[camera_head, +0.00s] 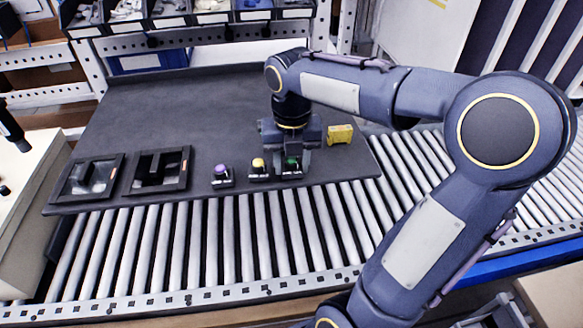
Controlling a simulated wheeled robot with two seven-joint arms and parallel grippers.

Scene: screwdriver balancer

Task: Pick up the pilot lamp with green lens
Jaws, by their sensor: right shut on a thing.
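The pilot lamp with green lens (291,164) stands near the front edge of the dark work mat (190,110), at the right end of a short row of lamps. My right gripper (291,157) points down over it and is shut on it. The fingers hide part of the lamp. It appears to be still at the mat's surface, though I cannot tell whether it touches. My left gripper is not in view.
A lamp with a yellow lens (258,168) stands close to the left, and one with a purple lens (222,176) is further left. A yellow block (340,134) lies to the right. Two black frames (158,170) lie at the left. Rollers (210,250) run in front.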

